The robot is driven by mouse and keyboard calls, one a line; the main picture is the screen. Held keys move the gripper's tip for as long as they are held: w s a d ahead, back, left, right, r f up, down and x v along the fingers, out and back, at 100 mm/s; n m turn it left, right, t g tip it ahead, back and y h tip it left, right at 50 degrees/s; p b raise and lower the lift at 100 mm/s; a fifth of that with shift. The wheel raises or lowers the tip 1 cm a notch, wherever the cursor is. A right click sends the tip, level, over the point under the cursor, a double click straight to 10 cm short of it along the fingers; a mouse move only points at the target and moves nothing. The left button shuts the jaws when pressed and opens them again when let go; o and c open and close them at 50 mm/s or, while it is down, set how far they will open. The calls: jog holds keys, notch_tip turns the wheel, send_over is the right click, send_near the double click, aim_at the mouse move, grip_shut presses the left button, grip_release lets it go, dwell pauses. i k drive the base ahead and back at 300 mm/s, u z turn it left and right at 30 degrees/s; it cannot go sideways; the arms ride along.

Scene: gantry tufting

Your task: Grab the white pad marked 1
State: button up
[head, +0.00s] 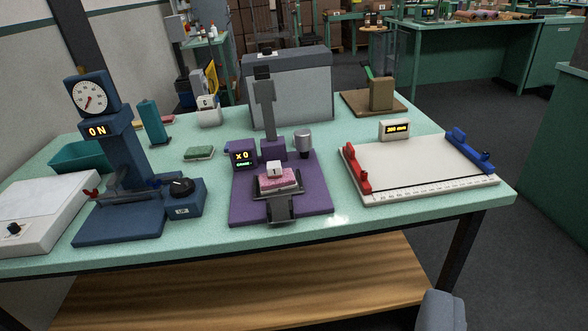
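A small white piece marked 1 (274,169) sits on top of a pink pad (279,181) at the middle of the table. The pink pad rests on the small platform of a purple machine (310,198), below its grey upright post. The white piece looks upright, and its marked face is toward me.
A blue dial press (118,222) stands left of the purple machine. A white measuring board (415,172) with red and blue clamps lies right. A green-topped pad (199,153), a grey box (290,90) and a metal cup (303,141) are nearby. Table (400,212) is bare along the front right.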

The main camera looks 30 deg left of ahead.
aim_at(274, 168)
jog(key=z, duration=0.1)
jog(key=i, duration=1)
jog(key=u, duration=0.1)
